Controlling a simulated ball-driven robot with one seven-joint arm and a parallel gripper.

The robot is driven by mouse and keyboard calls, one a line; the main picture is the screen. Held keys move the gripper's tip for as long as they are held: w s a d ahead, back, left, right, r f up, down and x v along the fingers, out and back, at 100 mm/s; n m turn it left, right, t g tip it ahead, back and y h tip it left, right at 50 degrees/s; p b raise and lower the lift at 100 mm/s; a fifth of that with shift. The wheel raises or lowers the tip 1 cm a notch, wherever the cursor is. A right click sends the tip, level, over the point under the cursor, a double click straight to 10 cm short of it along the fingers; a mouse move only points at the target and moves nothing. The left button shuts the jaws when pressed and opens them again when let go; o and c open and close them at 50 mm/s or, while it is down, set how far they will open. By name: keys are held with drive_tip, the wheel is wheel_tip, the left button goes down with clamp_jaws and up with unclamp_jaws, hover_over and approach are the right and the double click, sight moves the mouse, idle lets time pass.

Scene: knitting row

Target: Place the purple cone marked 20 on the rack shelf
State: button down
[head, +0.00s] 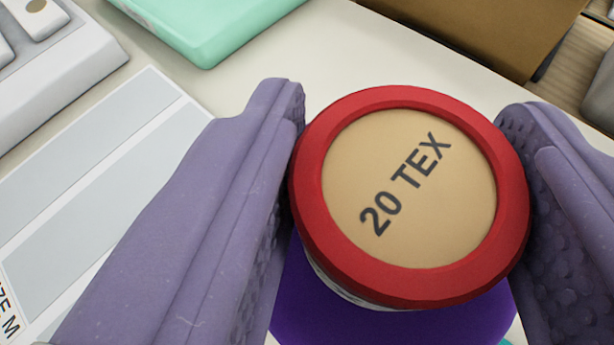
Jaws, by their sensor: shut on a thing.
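The purple cone (390,318) is in the head view at lower right. Its top is a tan disc marked "20 TEX" (410,190) inside a thick red ring. Purple shows below the ring, and the rest of the cone is hidden under its top. My gripper (410,190) has its two purple-grey fingers on the left and right sides of the red-rimmed top, shut on the cone. The rack shelf cannot be made out in this view.
A pale surface (345,62) lies beneath. A mint-green object (215,25) is at the top, with a white keyed device (70,75) at upper left. A printed sheet (90,170) lies at left. A brown box-like object (480,25) stands at upper right.

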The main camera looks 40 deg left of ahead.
wheel_tip(320, 180, down, 10)
drive_tip(key=b, duration=0.3)
drive_tip(key=shift+r, duration=0.2)
drive_tip(key=shift+f, duration=0.1)
drive_tip(key=shift+f+b, duration=0.15)
drive_tip(key=shift+b, duration=0.2)
drive_tip(key=shift+c, duration=1.7)
unclamp_jaws()
drive_tip(key=shift+r, duration=0.2)
drive_tip(key=shift+s+d+r+p, duration=0.1)
drive_tip(key=shift+s+r+p, duration=0.15)
drive_tip(key=shift+p, duration=0.15)
drive_tip(key=p+v, duration=1.1)
drive_tip(key=p, duration=0.4)
